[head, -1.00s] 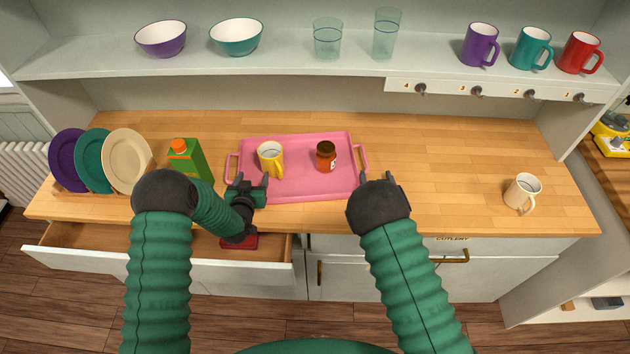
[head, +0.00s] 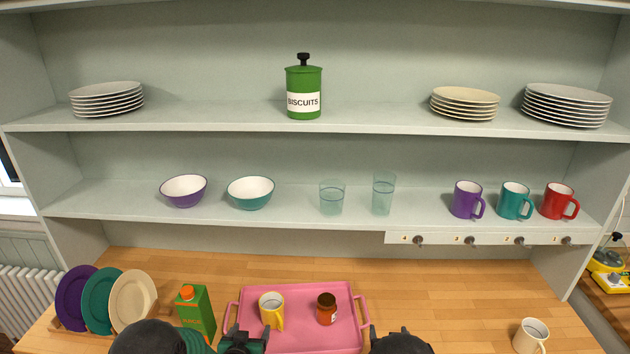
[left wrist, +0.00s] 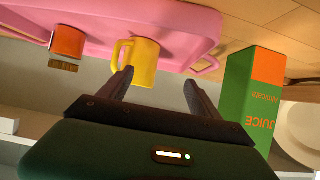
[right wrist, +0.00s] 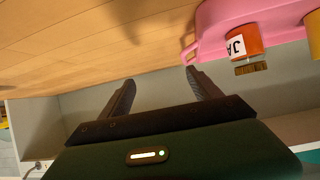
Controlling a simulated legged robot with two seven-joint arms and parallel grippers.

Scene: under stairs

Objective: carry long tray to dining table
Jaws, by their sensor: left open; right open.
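The long pink tray (head: 297,300) lies on the wooden counter, with a handle at each short end. No dining table is in view.
A green juice carton (head: 196,310) stands left of the tray, close to my left gripper. Plates in a rack (head: 133,298) stand further left. A cream mug (head: 531,336) is at the right. The counter (head: 440,295) between tray and mug is clear. Shelves with crockery rise behind.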

